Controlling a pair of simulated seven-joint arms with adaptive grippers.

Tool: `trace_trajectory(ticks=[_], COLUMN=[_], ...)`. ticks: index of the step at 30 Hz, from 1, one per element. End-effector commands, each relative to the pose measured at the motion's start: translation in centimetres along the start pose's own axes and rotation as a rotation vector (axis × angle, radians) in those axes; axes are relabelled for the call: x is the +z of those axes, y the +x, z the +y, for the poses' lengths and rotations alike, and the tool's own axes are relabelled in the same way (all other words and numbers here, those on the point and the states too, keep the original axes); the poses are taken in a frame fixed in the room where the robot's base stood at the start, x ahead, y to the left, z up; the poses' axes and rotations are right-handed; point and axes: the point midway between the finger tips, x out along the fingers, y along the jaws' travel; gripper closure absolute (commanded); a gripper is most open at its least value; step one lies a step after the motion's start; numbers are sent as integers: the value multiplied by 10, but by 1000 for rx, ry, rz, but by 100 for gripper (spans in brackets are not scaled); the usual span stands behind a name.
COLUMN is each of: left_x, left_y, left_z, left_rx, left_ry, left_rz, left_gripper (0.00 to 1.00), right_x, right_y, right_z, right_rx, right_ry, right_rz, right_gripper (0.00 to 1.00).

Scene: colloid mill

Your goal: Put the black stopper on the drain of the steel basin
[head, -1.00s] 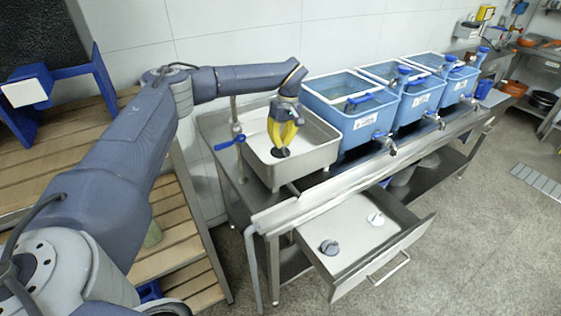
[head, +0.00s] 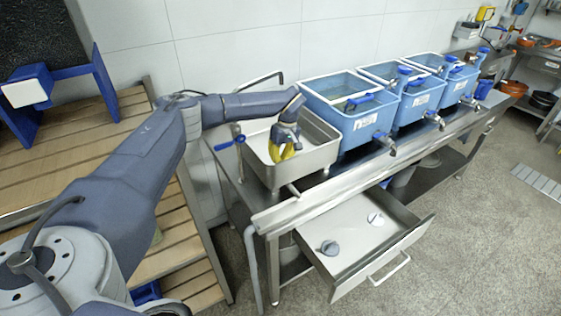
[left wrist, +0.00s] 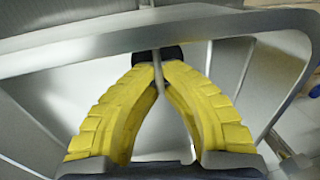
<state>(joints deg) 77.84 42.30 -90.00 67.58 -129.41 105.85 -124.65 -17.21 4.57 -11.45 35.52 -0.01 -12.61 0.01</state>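The steel basin (head: 312,160) stands at the left end of the steel bench. My left gripper (head: 283,154) reaches down into it, its yellow fingertips partly behind the basin's near wall. In the left wrist view the yellow fingers (left wrist: 158,62) come together on the black stopper (left wrist: 172,53), whose dark edges show on both sides of the tips. The stopper is hidden by the basin wall in the head view. The drain is not visible, so I cannot tell whether the stopper touches it. My right gripper is not in view.
Blue tubs (head: 356,122) with taps stand right of the basin. A blue-handled pipe (head: 238,141) rises at its left. Below, an open drawer (head: 345,262) holds a dark grey round piece (head: 329,247) and a white piece (head: 375,218). Slatted wooden shelves (head: 190,235) stand at left.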

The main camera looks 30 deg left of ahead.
Motion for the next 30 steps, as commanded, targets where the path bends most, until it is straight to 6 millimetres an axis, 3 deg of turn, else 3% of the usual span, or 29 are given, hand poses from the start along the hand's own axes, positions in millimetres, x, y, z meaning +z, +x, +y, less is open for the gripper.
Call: trace_trajectory(ticks=[6, 12, 23, 30], left_x=[0, 0, 0, -1], left_y=[0, 0, -5, -39], left_z=[0, 0, 0, 0], left_rx=[0, -1, 1, 3], left_ry=[0, 0, 0, 0], left_rz=[0, 0, 0, 3], left_gripper=[100, 73, 73, 73], right_x=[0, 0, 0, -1], right_y=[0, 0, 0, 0], right_z=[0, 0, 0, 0], right_rx=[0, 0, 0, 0], right_ry=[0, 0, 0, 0], right_rz=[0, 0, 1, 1], right_gripper=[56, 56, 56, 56])
